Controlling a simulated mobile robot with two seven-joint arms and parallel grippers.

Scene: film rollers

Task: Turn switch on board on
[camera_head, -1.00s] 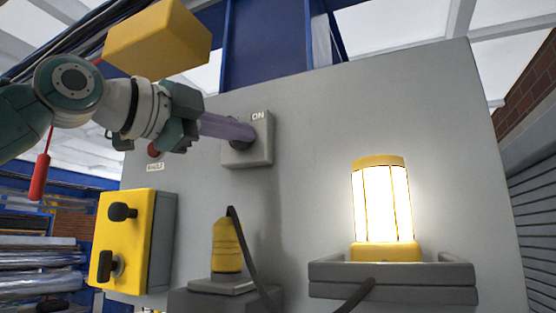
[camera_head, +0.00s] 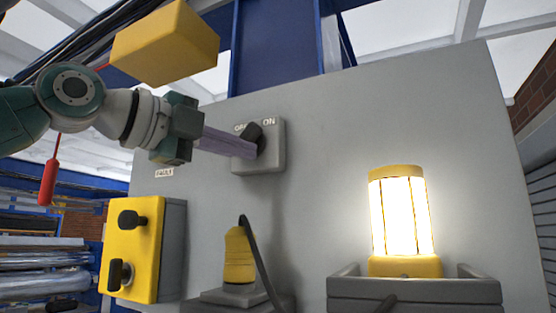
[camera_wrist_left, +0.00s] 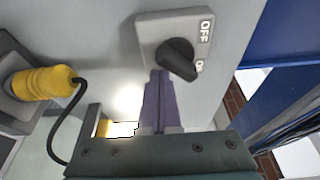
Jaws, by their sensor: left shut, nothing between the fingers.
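The switch is a grey box (camera_head: 270,160) on the grey board, with a black knob (camera_head: 253,134) and OFF and ON labels. In the left wrist view the knob (camera_wrist_left: 176,58) points toward the ON label, which it partly covers. My left gripper (camera_head: 254,150) has its purple fingers shut together and empty, with the tips at the lower side of the knob. In the left wrist view the fingertips (camera_wrist_left: 160,74) lie just below the knob; I cannot tell whether they touch it. The lamp (camera_head: 403,220) on the board's shelf glows brightly. My right gripper is not in view.
The grey board (camera_head: 340,140) fills the middle. A yellow box with black knobs (camera_head: 133,250) is at its lower left. A yellow plug with a black cable (camera_head: 239,255) stands below the switch. A blue beam (camera_head: 278,45) rises behind the board.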

